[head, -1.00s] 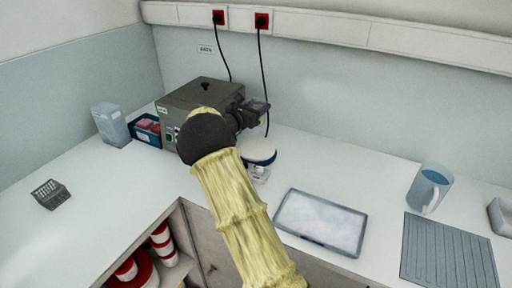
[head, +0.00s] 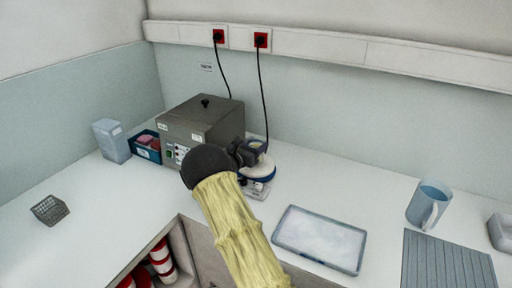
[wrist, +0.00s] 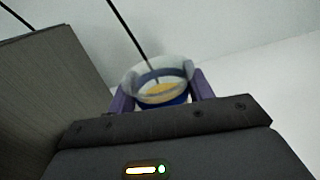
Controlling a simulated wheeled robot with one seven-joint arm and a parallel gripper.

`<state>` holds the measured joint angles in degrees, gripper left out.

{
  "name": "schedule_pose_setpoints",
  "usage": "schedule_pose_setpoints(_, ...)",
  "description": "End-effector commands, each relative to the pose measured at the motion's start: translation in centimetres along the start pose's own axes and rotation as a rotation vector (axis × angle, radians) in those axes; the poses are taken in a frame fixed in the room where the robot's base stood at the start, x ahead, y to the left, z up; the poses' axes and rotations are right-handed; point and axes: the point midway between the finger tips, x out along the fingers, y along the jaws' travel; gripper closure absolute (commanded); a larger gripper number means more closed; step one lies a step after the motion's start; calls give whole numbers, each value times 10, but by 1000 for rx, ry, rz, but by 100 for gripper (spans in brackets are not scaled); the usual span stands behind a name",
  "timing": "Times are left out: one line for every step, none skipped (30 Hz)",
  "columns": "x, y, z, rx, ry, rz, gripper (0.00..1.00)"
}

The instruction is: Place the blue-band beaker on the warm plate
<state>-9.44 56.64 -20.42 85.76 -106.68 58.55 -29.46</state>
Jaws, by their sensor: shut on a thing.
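The blue-band beaker (wrist: 160,75) is a clear cup with a blue band and yellowish contents. In the wrist view it sits between the purple fingers of my gripper (wrist: 160,92), which is shut on it. In the head view my gripper (head: 250,150) and the partly hidden beaker (head: 259,146) are at the right of the grey box, above or at the back of a white round plate with a blue rim (head: 262,172), apparently the warm plate. My arm and gripper hide part of the plate. I cannot tell whether the beaker touches it.
A grey box with a lid knob (head: 203,120) stands close left of my gripper, with a cable behind. A white-filled tray (head: 320,238) lies at the front right. A jug (head: 428,205) and ribbed mat (head: 447,262) are farther right.

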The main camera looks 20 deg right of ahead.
Motion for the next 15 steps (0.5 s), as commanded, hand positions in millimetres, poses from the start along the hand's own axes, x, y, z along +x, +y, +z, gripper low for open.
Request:
schedule_pose_setpoints(1,-1,-7,-2,1,-2,83)
schedule_pose_setpoints(1,-1,-10,-1,1,-2,83)
schedule_pose_setpoints(2,-2,-12,1,0,-3,83)
schedule_pose_setpoints(2,-2,-12,1,0,-3,83)
schedule_pose_setpoints(2,-2,-12,2,-1,-3,83)
schedule_pose_setpoints(2,-1,-12,2,-1,-3,83)
schedule_pose_setpoints(2,-1,-12,2,-1,-3,83)
schedule_pose_setpoints(1,-1,-12,2,-1,-2,83)
schedule_pose_setpoints(1,-1,-12,2,-1,-2,83)
schedule_pose_setpoints(1,-1,-12,2,-1,-2,83)
schedule_pose_setpoints(1,-1,-13,2,-1,-2,83)
schedule_pose_setpoints(1,-1,-14,2,-1,-2,83)
schedule_pose_setpoints(1,-1,-15,1,-1,-2,83)
schedule_pose_setpoints(1,-1,-16,2,-1,-1,83)
schedule_pose_setpoints(1,-1,-17,2,0,-1,83)
